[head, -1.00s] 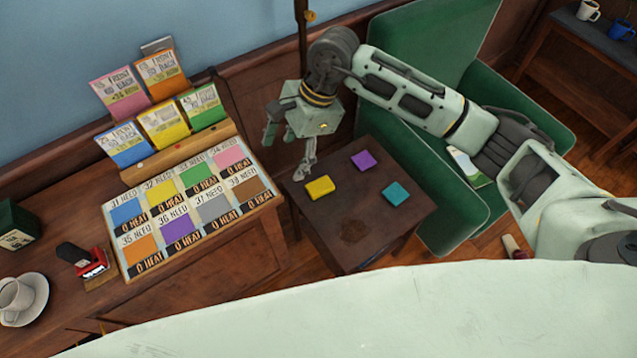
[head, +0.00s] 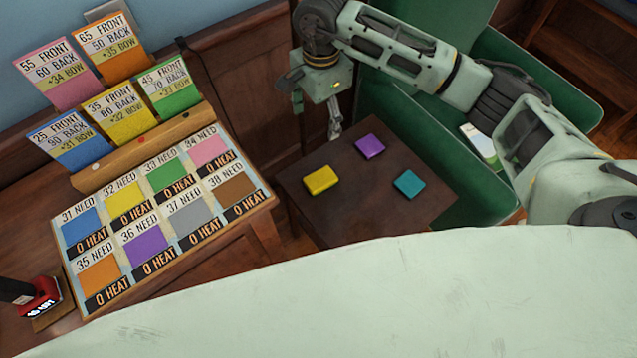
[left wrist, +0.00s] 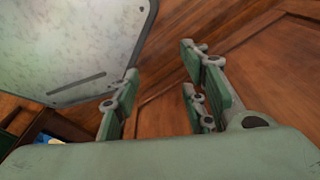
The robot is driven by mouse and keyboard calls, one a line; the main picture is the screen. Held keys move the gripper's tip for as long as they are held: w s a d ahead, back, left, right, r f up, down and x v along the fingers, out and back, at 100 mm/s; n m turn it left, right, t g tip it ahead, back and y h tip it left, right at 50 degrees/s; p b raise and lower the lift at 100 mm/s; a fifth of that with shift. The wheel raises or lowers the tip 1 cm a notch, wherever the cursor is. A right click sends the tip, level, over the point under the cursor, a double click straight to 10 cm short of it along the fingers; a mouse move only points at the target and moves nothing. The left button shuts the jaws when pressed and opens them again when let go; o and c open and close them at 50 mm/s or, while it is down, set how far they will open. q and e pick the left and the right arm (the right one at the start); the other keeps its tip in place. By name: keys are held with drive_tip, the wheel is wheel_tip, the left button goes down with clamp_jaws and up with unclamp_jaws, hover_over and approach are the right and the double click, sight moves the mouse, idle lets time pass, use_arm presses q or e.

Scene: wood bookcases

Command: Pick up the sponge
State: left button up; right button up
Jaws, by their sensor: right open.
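Three small sponge-like blocks lie apart on a small dark wooden table: a yellow one (head: 321,179), a purple one (head: 369,146) and a teal one (head: 409,184). Which of them is the sponge I cannot tell for sure. My right gripper (head: 316,113) hangs beyond the table's back left edge, above and behind the yellow block. It is open and empty, touching none of the blocks. My left gripper (left wrist: 158,74) shows only in the left wrist view, its fingers apart with nothing between them, over brown wood floor.
The small table (head: 350,216) stands beside a green upholstered seat (head: 465,190). A wooden counter at left carries a board of coloured squares (head: 165,215), a card rack (head: 140,150) and a red-and-black stamp (head: 38,297). Wood panelling (head: 245,85) stands behind the gripper.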

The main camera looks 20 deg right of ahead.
drive_tip(key=b, duration=1.7)
hover_over(321, 178)
drive_tip(key=f, duration=1.9)
drive_tip(key=shift+w+a+f, duration=0.15)
drive_tip(key=shift+a+f, duration=0.05)
drive_tip(key=shift+f, duration=0.05)
drive_tip(key=shift+f+b, duration=0.4)
drive_tip(key=shift+b, duration=0.05)
wheel_tip(321, 178, down, 7)
drive_tip(key=shift+d+f, duration=0.1)
drive_tip(key=shift+f, duration=0.1)
use_arm(q)
drive_tip(key=w+d+f, duration=0.1)
drive_tip(key=w+f, duration=0.7)
drive_tip(key=f, duration=0.4)
drive_tip(key=shift+w+d+t, duration=0.25)
drive_tip(key=shift+w+t, duration=0.05)
use_arm(e)
drive_tip(key=shift+c, duration=0.5)
use_arm(q)
drive_tip(key=shift+f, duration=0.1)
use_arm(e)
drive_tip(key=c, duration=0.9)
